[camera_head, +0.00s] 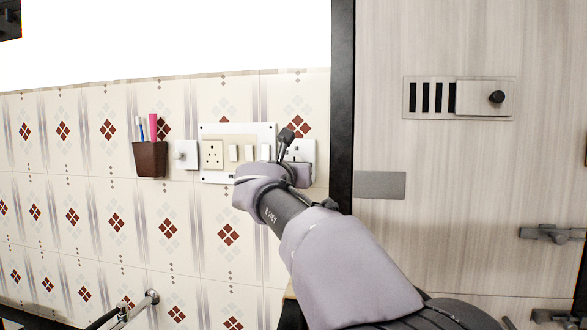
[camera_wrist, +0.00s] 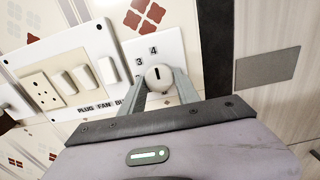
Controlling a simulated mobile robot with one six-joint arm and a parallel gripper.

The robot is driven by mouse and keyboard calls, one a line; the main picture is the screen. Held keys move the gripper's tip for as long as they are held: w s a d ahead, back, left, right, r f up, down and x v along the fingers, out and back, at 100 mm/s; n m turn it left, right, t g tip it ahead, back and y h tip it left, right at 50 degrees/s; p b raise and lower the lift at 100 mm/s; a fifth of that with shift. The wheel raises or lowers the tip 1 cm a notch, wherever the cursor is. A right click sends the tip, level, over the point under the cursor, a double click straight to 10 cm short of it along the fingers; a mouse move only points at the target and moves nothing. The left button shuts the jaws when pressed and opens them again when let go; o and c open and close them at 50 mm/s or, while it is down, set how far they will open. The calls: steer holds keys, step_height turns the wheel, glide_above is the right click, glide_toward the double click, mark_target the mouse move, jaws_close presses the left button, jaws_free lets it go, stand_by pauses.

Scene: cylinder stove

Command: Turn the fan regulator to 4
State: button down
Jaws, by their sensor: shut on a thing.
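The fan regulator is a white plate (camera_wrist: 136,40) on the tiled wall with a round white knob (camera_wrist: 159,77). In the wrist view the digits 3 and 4 show above the knob, and its short black mark points up, roughly toward the 4. I cannot tell whether it lines up exactly. The other digits are hidden. My gripper (camera_wrist: 160,86) is shut on the knob, one finger on each side. In the head view my wrist covers the knob, and part of the regulator plate (camera_head: 307,147) shows behind it.
A switchboard (camera_head: 230,128) with a socket and several switches sits left of the regulator. Further left are a small white wall fitting (camera_head: 186,154) and a brown holder (camera_head: 150,160) with brushes. A dark door frame (camera_head: 342,100) and wooden door (camera_head: 450,150) stand close on the right.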

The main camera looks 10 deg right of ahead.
steer(key=c, duration=0.9)
jaws_free()
steer(key=v, duration=1.7)
steer(key=shift+s+a+f+b, duration=0.1)
steer(key=shift+s+b, duration=0.1)
steer(key=shift+b, duration=0.2)
